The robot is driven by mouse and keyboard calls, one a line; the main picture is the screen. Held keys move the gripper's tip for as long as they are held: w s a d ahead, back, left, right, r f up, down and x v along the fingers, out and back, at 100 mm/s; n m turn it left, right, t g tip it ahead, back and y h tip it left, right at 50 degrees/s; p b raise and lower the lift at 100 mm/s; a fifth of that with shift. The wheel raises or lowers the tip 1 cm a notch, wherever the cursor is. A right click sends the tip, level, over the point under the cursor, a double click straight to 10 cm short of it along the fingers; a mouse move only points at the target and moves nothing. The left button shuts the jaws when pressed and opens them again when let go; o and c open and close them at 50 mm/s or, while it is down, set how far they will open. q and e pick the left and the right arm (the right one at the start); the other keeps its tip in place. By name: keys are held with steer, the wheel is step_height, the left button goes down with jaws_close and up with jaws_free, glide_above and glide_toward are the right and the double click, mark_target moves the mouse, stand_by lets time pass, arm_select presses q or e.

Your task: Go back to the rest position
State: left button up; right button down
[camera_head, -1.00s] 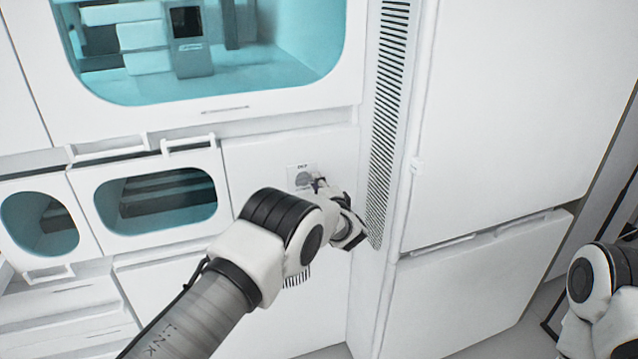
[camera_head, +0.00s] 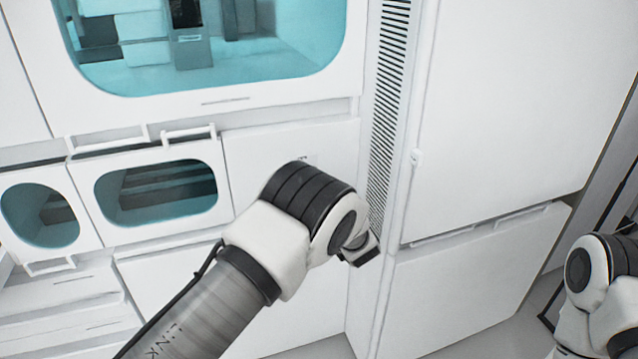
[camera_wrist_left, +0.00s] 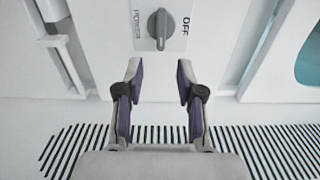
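My left gripper (camera_wrist_left: 158,85) is open and empty in the left wrist view, its two fingers apart. A grey rotary knob (camera_wrist_left: 159,24) on a white panel lies a little beyond the fingertips, apart from them. The knob's plate reads POWER and OFF. In the head view my left arm comes in from the lower left, and its wrist covers the knob and most of the gripper. Part of my right arm shows at the right edge of the head view, but its gripper is out of view.
A white machine with a large teal window (camera_head: 215,75) and two smaller window doors (camera_head: 160,193) fills the left. Bar handles (camera_head: 188,133) stick out above the small doors. A slotted vent (camera_head: 386,110) and a tall white cabinet (camera_head: 510,110) stand to the right.

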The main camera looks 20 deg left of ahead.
arm_select(q)
steer(key=s+a+f+m+g+h+p, duration=0.1)
steer(key=s+a+f+g, duration=0.1)
steer(key=s+a+f, duration=0.4)
steer(key=s+a+f+m+g, duration=0.1)
steer(key=s+a+f+g, duration=0.15)
steer(key=a+f, duration=0.5)
steer(key=s+f+n+g+h, duration=0.1)
steer(key=s+f+g+h, duration=0.15)
steer(key=s+f, duration=0.9)
steer(key=s+d+n+g+h, duration=0.2)
steer(key=s+n, duration=0.2)
steer(key=s, duration=0.6)
steer(key=s+d+f+n+g+h, duration=0.1)
steer(key=s+d+n+g+h, duration=0.1)
steer(key=s, duration=0.8)
steer(key=s+d+n+g+h+p, duration=0.1)
steer(key=s+d+n+g+h, duration=0.1)
steer(key=s+n, duration=0.4)
steer(key=s+g+h, duration=0.1)
steer(key=s, duration=0.4)
steer(key=shift+d+f+n+g, duration=0.15)
steer(key=shift+f+n+g, duration=0.15)
steer(key=shift+f+g, duration=0.1)
